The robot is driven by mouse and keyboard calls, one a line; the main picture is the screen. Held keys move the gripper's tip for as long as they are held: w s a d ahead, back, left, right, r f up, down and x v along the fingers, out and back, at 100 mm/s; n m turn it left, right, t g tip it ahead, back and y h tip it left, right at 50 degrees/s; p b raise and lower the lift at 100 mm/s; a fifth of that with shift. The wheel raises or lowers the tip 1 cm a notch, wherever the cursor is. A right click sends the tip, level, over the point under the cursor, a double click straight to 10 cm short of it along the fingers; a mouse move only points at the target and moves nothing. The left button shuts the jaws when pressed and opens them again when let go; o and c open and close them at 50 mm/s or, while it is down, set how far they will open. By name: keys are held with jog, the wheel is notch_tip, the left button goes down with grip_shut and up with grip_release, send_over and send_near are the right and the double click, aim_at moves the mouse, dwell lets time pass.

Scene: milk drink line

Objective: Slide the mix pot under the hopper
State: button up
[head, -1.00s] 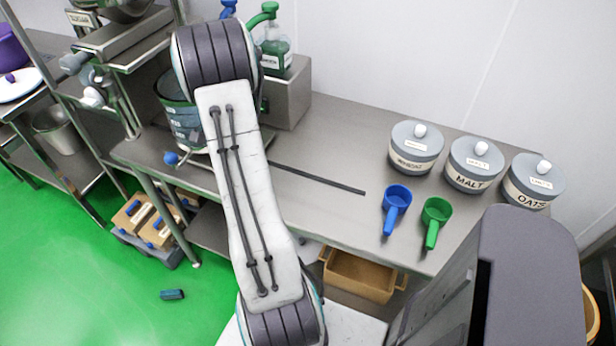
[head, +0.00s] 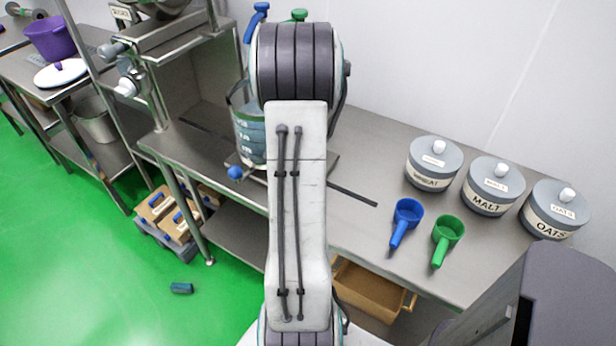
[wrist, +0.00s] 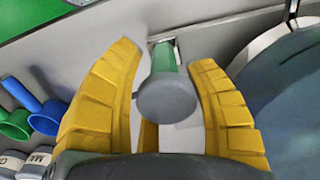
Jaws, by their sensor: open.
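The mix pot (head: 249,135), a grey-blue pot with light markings and a wire handle, stands on the steel bench in the head view, partly hidden by my arm. A large grey-blue round vessel (wrist: 285,100) fills the wrist view's right side and seems to be this pot. The hopper (head: 160,8) shows only its lower part at the top left, above a steel stand. My gripper (wrist: 165,56) is open; its yellow fingers stand either side of a grey round knob (wrist: 167,97) on a green stem, with gaps visible. In the head view my arm hides the gripper.
A blue ball knob (head: 235,173) sticks out below the pot. A dark strip (head: 352,196) runs along the bench. Blue (head: 405,222) and green (head: 447,240) scoops and lidded canisters (head: 491,187) stand to the right. A steel post (head: 85,50) rises at left.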

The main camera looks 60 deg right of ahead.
jog(key=shift+s, duration=0.5)
jog(key=shift+r, duration=0.1)
jog(key=shift+r+p, duration=3.3)
jog(key=shift+r, duration=0.85)
